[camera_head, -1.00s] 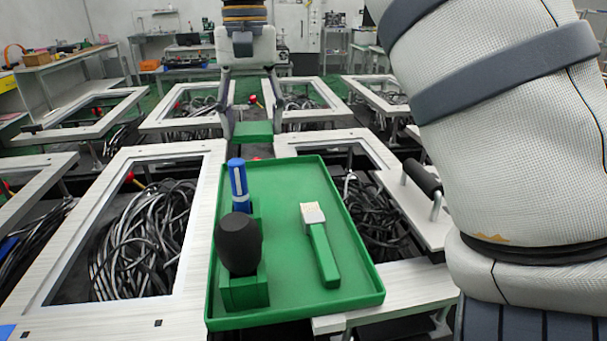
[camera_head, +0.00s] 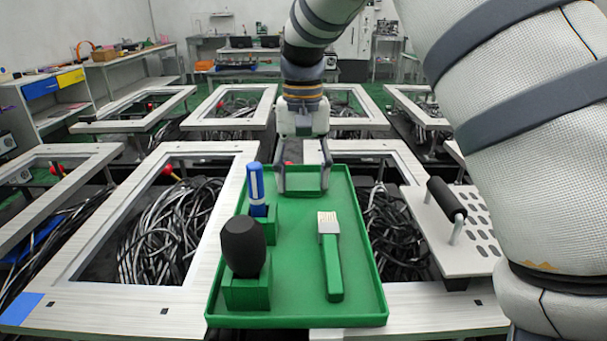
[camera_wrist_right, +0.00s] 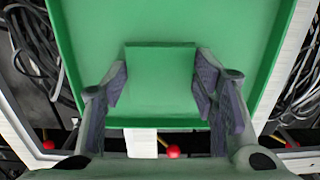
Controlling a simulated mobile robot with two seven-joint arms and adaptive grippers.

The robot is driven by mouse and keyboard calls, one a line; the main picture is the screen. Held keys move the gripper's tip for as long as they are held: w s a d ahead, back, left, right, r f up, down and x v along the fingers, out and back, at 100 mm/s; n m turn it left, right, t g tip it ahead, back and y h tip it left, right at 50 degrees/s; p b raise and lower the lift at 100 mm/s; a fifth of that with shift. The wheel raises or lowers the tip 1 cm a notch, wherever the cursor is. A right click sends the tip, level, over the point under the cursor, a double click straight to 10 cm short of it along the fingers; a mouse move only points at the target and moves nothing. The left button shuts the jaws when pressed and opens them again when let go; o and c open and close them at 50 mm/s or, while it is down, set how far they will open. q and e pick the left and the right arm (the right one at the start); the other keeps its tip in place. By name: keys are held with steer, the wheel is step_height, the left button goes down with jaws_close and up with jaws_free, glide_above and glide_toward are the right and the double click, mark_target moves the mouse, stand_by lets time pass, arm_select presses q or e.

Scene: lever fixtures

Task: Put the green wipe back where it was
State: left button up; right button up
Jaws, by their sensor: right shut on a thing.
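The green wipe, a flat green block, is between the two fingers of my right gripper (camera_head: 303,188), which is shut on it. The wipe (camera_head: 304,177) is at the far end of the green tray (camera_head: 300,285), inside its rim in the picture. The right wrist view shows the wipe (camera_wrist_right: 160,78) gripped at both sides, with the tray floor behind it. I cannot tell whether the wipe touches the tray floor; green on green hides the gap. My left gripper is not in view.
The tray also holds a blue marker (camera_head: 257,185) in a green holder, a black-knobbed piece (camera_head: 243,247) on a green block, and a green-handled brush (camera_head: 331,260). White frames with black cables surround it. A white plate with a black handle (camera_head: 447,199) stands at right.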

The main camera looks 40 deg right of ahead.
mark_target(303, 181)
steer(key=o, duration=1.1)
steer(key=shift+f, duration=0.15)
steer(key=r, duration=1.2)
steer(key=shift+w+d+r+b, duration=0.2)
steer(key=shift+b, duration=0.1)
